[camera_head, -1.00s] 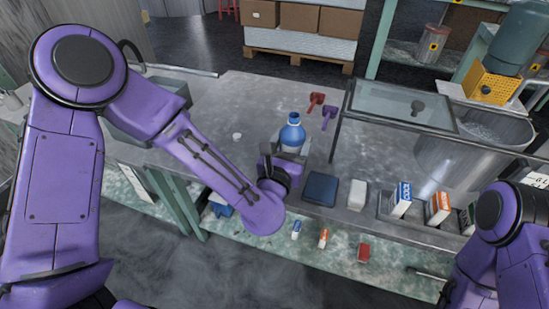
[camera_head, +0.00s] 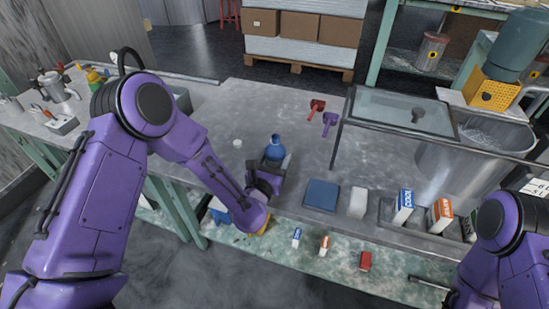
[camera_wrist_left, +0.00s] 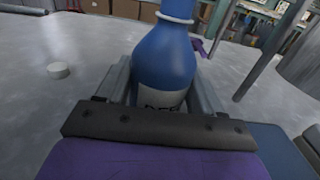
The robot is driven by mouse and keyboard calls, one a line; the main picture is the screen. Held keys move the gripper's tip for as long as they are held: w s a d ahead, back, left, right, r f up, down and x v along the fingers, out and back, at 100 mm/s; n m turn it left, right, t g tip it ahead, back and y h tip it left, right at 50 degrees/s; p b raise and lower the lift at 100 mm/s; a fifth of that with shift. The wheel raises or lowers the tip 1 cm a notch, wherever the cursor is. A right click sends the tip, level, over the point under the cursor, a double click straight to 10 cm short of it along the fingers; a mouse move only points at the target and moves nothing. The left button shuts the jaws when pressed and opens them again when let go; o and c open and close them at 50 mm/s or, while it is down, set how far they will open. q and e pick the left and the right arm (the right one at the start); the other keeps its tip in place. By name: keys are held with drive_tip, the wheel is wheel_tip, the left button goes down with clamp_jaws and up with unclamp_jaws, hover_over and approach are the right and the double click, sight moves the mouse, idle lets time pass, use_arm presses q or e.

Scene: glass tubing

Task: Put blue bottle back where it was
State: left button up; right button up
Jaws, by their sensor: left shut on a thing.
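The blue bottle (camera_head: 275,149) stands upright at my left gripper, near the front edge of the grey table. In the left wrist view the bottle (camera_wrist_left: 165,65) fills the space between the two fingers, with dark lettering on a pale label low on it. My left gripper (camera_head: 272,165) is shut on the bottle's body. The bottle's base is hidden behind the gripper, so I cannot tell if it touches the table. Of my right arm only upper links show at the lower right; its gripper is out of view.
A dark blue square pad (camera_head: 321,195) and a white block (camera_head: 358,203) lie right of the gripper. A red scoop (camera_head: 317,108) and a purple scoop (camera_head: 330,122) lie behind. A small white cap (camera_head: 238,143) is left of the bottle. A glass-topped stand (camera_head: 403,112) is at right.

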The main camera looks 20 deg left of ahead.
use_arm(q)
drive_tip(key=o, duration=1.1)
drive_tip(key=shift+f, duration=0.2)
drive_tip(key=shift+o, duration=0.2)
drive_tip(key=shift+r, duration=0.1)
drive_tip(key=shift+r+p, duration=0.3)
drive_tip(key=s, duration=0.3)
drive_tip(key=s+b, duration=0.1)
drive_tip(key=s, duration=0.3)
drive_tip(key=s+b, duration=0.1)
drive_tip(key=s, duration=0.3)
drive_tip(key=shift+a+f, duration=0.15)
drive_tip(key=shift+f, duration=0.15)
drive_tip(key=shift+s+r, duration=0.15)
drive_tip(key=shift+s, duration=0.35)
